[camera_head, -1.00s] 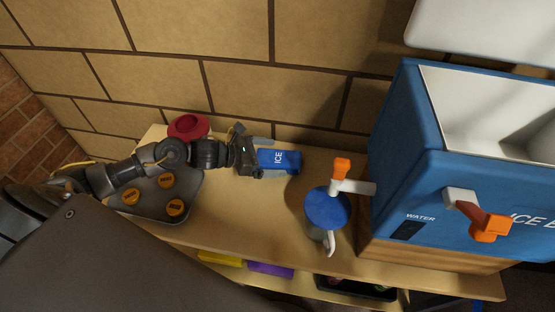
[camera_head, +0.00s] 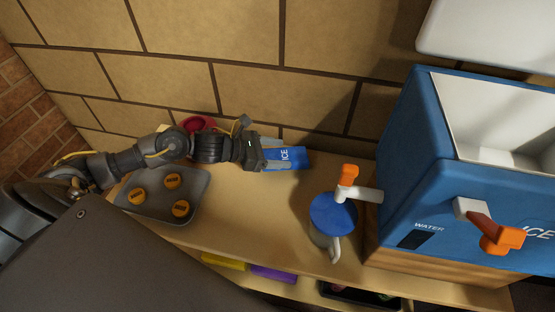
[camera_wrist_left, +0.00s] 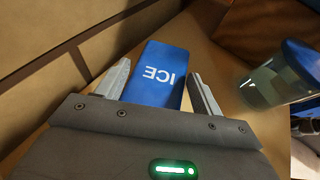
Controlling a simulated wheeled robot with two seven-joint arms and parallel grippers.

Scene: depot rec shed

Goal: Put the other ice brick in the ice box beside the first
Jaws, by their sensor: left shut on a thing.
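The ice brick (camera_head: 290,160) is a flat blue block marked ICE. My left gripper (camera_head: 268,155) is shut on it, over the wooden counter near the back wall. In the left wrist view the brick (camera_wrist_left: 160,75) lies between the two fingers, its label upside down. I cannot tell how far it is above the counter. The ice box (camera_head: 400,150) is the large blue chest at right with a white inside. Its top is open and the near wall hides much of its floor, so I cannot make out the first brick. My right gripper is not in view.
A jug with a blue lid (camera_head: 333,212) stands between the brick and the box, under the box's orange-handled tap (camera_head: 348,175). A grey tray (camera_head: 150,209) holds orange pucks (camera_head: 180,208). A red bowl (camera_head: 198,123) sits behind my left arm. Bare counter (camera_head: 245,215) lies in front.

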